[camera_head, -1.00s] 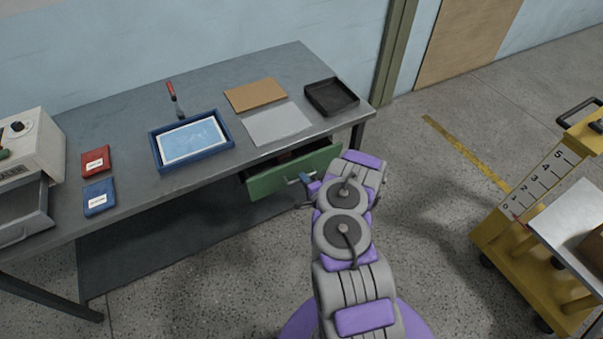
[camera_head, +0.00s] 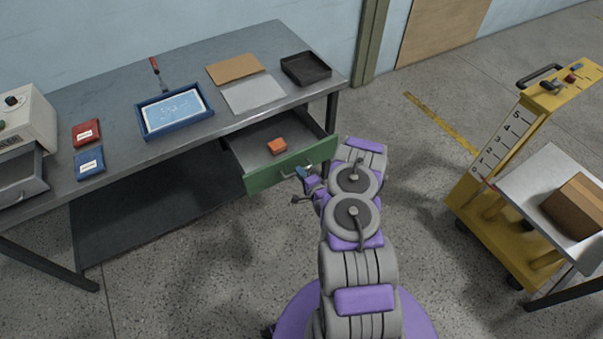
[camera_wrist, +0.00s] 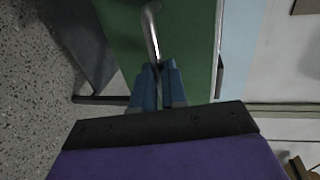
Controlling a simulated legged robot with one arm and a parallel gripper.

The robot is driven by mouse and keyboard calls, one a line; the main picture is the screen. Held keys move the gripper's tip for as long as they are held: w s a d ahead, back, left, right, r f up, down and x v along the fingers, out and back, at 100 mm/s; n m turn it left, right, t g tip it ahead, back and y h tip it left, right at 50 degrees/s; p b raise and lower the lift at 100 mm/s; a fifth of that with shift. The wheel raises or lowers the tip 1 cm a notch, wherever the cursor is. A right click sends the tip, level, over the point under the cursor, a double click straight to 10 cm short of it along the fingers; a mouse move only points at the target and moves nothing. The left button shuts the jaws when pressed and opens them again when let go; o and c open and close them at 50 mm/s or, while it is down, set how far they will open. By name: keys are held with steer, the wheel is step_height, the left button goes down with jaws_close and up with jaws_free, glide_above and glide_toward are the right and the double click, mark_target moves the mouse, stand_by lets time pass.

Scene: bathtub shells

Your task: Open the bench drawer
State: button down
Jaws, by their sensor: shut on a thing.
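The bench drawer (camera_head: 262,183) has a green front and hangs pulled out from under the right part of the grey bench top. An orange block (camera_head: 277,146) lies inside it. The metal handle (camera_head: 292,171) is on the drawer's front. My gripper (camera_head: 303,174) is at the handle. In the wrist view the blue fingers of my gripper (camera_wrist: 157,88) are shut on the bar handle (camera_wrist: 151,30), with the green front (camera_wrist: 190,55) behind. My arm hides part of the floor right of the drawer.
The bench top (camera_head: 200,85) holds a blue tray (camera_head: 141,122), a black tray (camera_head: 306,84), a brown board (camera_head: 235,67) and red and blue packets. A yellow cart (camera_head: 490,165) stands at right, near a table with a cardboard box (camera_head: 580,205).

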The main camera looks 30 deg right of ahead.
steer(key=shift+s+a+f, duration=0.15)
steer(key=shift+a+f, duration=0.1)
steer(key=shift+a, duration=0.1)
steer(key=c, duration=1.3)
jaws_free()
steer(key=shift+o, duration=0.7)
steer(key=shift+d+r, duration=0.1)
steer(key=shift+r, duration=0.05)
steer(key=p+v, duration=0.5)
steer(key=v, duration=1.2)
